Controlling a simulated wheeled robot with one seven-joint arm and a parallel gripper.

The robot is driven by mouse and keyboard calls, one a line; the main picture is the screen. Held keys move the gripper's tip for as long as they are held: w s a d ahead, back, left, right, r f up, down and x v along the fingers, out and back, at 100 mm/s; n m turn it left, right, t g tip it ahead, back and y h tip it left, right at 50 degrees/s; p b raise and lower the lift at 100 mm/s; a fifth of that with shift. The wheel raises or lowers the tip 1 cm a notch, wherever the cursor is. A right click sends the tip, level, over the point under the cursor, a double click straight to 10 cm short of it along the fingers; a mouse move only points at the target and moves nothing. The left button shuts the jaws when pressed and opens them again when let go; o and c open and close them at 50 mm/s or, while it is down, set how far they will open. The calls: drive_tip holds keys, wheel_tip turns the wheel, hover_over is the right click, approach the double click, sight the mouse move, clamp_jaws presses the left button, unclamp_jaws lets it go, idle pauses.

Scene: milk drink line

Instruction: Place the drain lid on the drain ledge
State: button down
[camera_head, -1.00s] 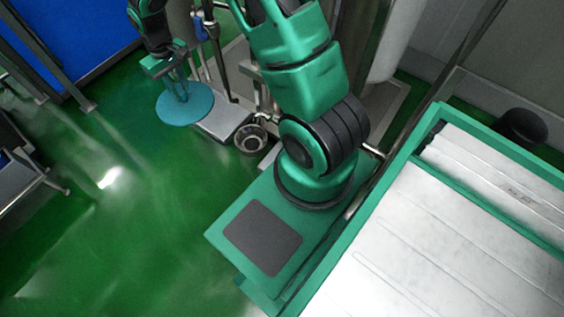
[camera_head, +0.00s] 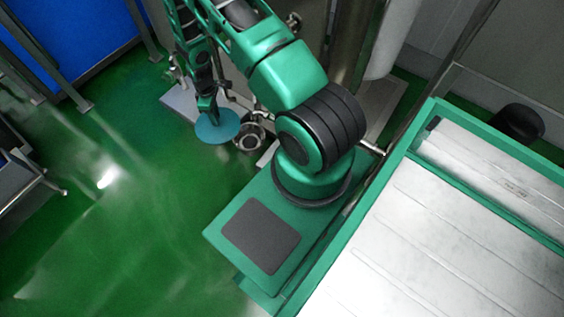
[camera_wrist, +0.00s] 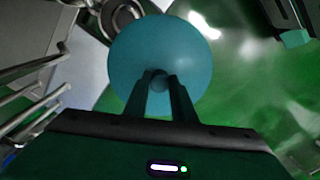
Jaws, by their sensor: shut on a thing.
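The drain lid is a round blue disc (camera_head: 216,128) with a small knob at its middle. My gripper (camera_wrist: 160,82) is shut on that knob and holds the lid in front of the wrist camera, where the lid (camera_wrist: 185,50) fills the upper middle of the view. In the head view my gripper (camera_head: 208,112) points down at the lid. A round metal drain (camera_head: 250,138) with a dark opening lies just right of the lid. Part of its ring (camera_wrist: 122,15) shows behind the lid's upper left edge in the wrist view. The lid appears apart from the drain; its exact height is unclear.
Metal pipes (camera_wrist: 35,105) stand left of the lid in the wrist view. A pale slab (camera_head: 180,101) lies left of my gripper in the head view. A blue panel (camera_head: 60,35) is at the far left. The green floor (camera_head: 130,200) is open at lower left.

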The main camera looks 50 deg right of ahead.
drive_tip(key=shift+s+d+f+n, duration=1.35)
drive_tip(key=shift+s+d+f, duration=1.9)
drive_tip(key=shift+f, duration=2.5)
drive_tip(key=shift+s+d+f+n, duration=1.4)
drive_tip(key=shift+s+d+f, duration=1.9)
drive_tip(key=shift+f, duration=2.5)
drive_tip(key=shift+s+d+f+n, duration=1.35)
drive_tip(key=shift+s+d+f, duration=1.9)
drive_tip(key=shift+f, duration=2.5)
drive_tip(key=shift+s+a+f, duration=0.1)
drive_tip(key=shift+s+a, duration=0.35)
drive_tip(key=shift+a, duration=0.05)
drive_tip(key=c, duration=1.5)
unclamp_jaws()
drive_tip(key=shift+c, duration=0.2)
drive_tip(key=shift+o, duration=0.3)
wheel_tip(320, 180, up, 8)
